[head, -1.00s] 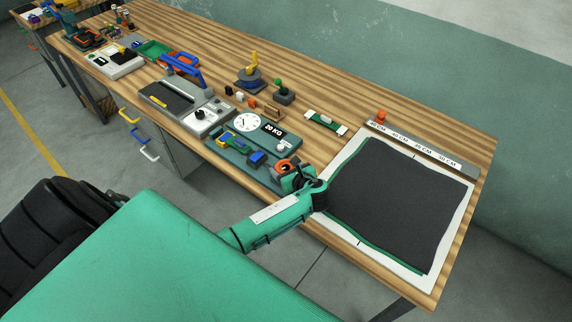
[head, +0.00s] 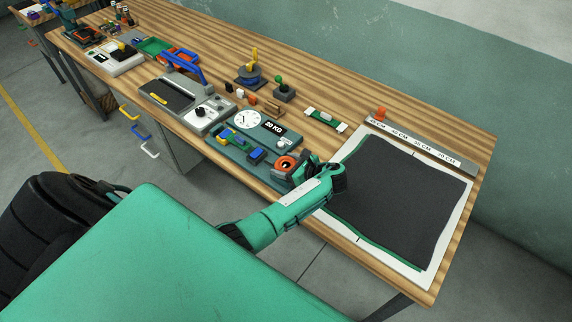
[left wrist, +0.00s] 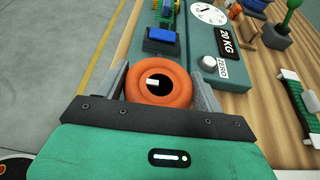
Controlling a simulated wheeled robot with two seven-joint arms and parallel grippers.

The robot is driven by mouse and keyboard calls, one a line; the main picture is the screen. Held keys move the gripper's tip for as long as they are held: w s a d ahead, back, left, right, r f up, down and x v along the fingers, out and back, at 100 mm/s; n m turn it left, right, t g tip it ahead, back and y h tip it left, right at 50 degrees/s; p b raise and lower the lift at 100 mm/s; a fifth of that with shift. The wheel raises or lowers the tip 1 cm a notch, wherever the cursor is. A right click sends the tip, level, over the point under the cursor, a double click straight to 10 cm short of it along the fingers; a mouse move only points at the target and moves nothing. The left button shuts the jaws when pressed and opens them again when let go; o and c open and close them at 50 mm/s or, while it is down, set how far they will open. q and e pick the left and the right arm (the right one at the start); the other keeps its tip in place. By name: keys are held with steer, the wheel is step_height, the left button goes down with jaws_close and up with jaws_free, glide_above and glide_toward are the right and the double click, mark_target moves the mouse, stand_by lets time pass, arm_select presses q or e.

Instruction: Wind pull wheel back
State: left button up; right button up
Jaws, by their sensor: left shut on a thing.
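The pull wheel is an orange ring (head: 285,163) with a dark middle and a small pale mark. It is at the near right end of the teal scale unit (head: 228,134), by the table's front edge. In the left wrist view the orange ring (left wrist: 159,97) sits between the two grey fingers. My left gripper (head: 298,170) is shut on it from the right side, with one finger on each side of the ring. The gripper partly hides the ring's mount. My right gripper is not in view.
A dial and a "20 KG" display (head: 274,128) are on the unit. A blue block (head: 256,156) lies left of the wheel. A black netting sheet (head: 400,200) on a white board is at right, under my left wrist. A ruler bar (head: 420,146) lies behind it.

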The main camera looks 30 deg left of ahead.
arm_select(q)
steer(key=o, duration=1)
steer(key=shift+c, duration=0.2)
steer(key=w+b+v, duration=0.1)
steer(key=b+v, duration=0.2)
steer(key=v, duration=1)
steer(key=shift+s+d+r+b, duration=0.2)
steer(key=shift+s+d+b, duration=0.15)
steer(key=shift+s+b, duration=0.1)
